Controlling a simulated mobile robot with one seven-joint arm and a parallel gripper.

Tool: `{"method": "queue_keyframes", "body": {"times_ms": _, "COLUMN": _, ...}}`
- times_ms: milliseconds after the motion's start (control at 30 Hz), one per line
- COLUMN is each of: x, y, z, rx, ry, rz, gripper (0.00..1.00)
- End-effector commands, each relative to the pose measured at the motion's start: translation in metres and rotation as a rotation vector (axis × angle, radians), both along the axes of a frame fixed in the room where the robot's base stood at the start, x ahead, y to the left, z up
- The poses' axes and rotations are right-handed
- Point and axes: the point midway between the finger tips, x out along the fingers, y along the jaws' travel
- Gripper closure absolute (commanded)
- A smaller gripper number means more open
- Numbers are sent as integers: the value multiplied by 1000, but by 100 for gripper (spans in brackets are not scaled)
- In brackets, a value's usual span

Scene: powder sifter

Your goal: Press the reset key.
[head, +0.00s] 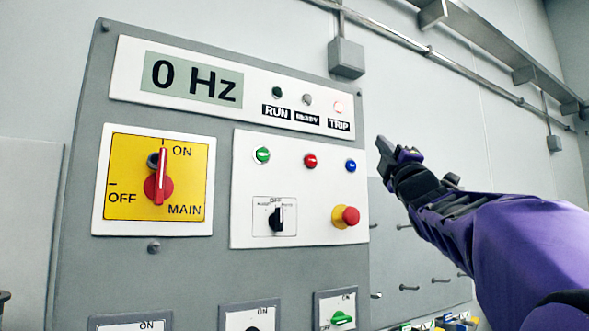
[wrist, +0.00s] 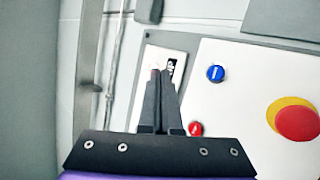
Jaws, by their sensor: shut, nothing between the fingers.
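A blue round button (head: 350,165) sits at the upper right of the white control plate (head: 240,215), right of a red button (head: 310,160) and a green one (head: 262,155). No readable reset label shows. My gripper (head: 381,146) is shut and empty, pointing up and left, just right of the blue button in the head view. In the wrist view the shut fingertips (wrist: 161,76) lie left of the blue button (wrist: 215,73) and overlap the display plate's end. I cannot tell their distance from the panel. The TRIP lamp (head: 338,107) glows pale red; the display (head: 191,79) reads 0 Hz.
A red mushroom button (head: 346,216) on a yellow base sticks out below the blue button. A black selector (head: 276,219) and a red main switch handle (head: 158,187), upright at ON, stand left. A grey conduit box (head: 346,58) is above. Pegs line the wall at right.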

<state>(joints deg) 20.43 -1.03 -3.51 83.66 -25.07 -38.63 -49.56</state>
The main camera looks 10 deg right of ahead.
Motion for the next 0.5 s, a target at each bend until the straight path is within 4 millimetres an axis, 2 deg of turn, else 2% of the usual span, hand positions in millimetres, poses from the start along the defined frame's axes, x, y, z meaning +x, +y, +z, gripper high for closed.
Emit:
{"method": "queue_keyframes", "body": {"times_ms": 33, "x": 0, "y": -7, "z": -7, "rx": -42, "ry": 7, "rz": -44, "gripper": 100}}
{"method": "queue_keyframes", "body": {"times_ms": 200, "x": -1, "y": -16, "z": -21, "rx": -168, "ry": 18, "rz": -147, "gripper": 100}}
{"method": "queue_keyframes", "body": {"times_ms": 500, "x": -1, "y": -21, "z": -29, "rx": -245, "ry": 24, "rz": -208, "gripper": 100}}
